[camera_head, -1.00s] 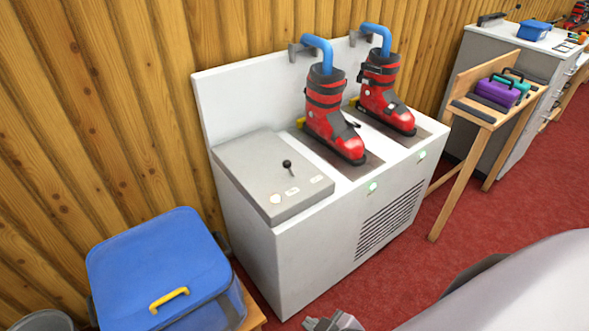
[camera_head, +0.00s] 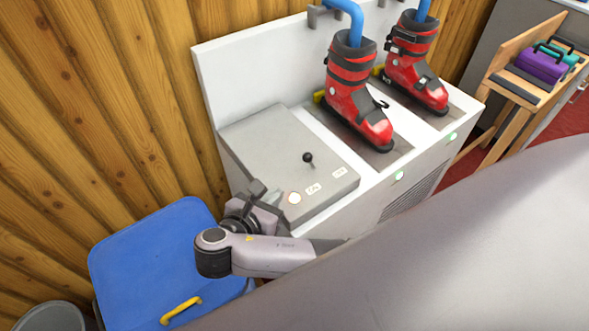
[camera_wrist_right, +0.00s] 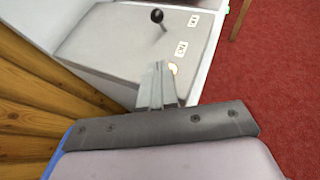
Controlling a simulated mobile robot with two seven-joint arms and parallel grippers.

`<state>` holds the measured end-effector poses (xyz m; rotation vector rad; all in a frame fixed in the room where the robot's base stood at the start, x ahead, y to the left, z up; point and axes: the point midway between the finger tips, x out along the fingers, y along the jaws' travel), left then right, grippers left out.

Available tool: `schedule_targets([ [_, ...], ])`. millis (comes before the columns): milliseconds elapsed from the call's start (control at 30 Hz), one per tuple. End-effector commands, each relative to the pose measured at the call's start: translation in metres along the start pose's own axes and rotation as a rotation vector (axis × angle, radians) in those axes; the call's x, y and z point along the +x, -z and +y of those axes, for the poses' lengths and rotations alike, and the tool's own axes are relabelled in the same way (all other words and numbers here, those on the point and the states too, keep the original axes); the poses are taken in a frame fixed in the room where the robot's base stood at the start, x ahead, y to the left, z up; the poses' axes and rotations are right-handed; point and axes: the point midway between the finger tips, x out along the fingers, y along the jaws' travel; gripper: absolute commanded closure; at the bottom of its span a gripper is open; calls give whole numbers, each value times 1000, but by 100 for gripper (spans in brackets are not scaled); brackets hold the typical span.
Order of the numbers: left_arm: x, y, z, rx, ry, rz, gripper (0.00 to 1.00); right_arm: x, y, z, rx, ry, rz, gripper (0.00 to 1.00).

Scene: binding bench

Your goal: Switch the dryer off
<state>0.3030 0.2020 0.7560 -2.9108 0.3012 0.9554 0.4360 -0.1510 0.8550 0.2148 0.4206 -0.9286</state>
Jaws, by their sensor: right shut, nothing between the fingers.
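The dryer (camera_head: 295,62) is a white cabinet against the wood wall, with red ski boots (camera_head: 352,88) on its top and blue tubes into them. Its grey control box (camera_head: 262,142) carries a short lever with a black knob (camera_head: 308,157), two small labels and a round pale light (camera_head: 294,198). The lever (camera_wrist_right: 157,16) also shows in the right wrist view, beyond the fingertips. My right gripper (camera_head: 257,190) is shut and empty, at the box's near left corner and apart from the lever. The label print is too small to read. My left gripper is out of view.
A blue box (camera_head: 140,255) with a yellow handle stands below my right arm. Green lights (camera_head: 399,176) glow on the dryer front. A wooden stand (camera_head: 520,80) with purple and teal cases is at the right. The space above the control box is clear.

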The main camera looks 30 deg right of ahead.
Motion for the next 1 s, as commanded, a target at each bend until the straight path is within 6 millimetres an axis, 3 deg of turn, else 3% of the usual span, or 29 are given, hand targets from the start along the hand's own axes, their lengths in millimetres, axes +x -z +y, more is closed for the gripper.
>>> schedule_targets([
  [167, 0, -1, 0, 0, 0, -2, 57, 26, -1, -1, -2, 6, -3, 100],
  [533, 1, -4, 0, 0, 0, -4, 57, 103, -2, -1, 1, 5, -2, 100],
  [733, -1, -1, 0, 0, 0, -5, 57, 124, -16, -1, 1, 2, 0, 100],
  [1000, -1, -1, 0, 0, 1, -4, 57, 132, -20, 0, 1, 0, 3, 100],
])
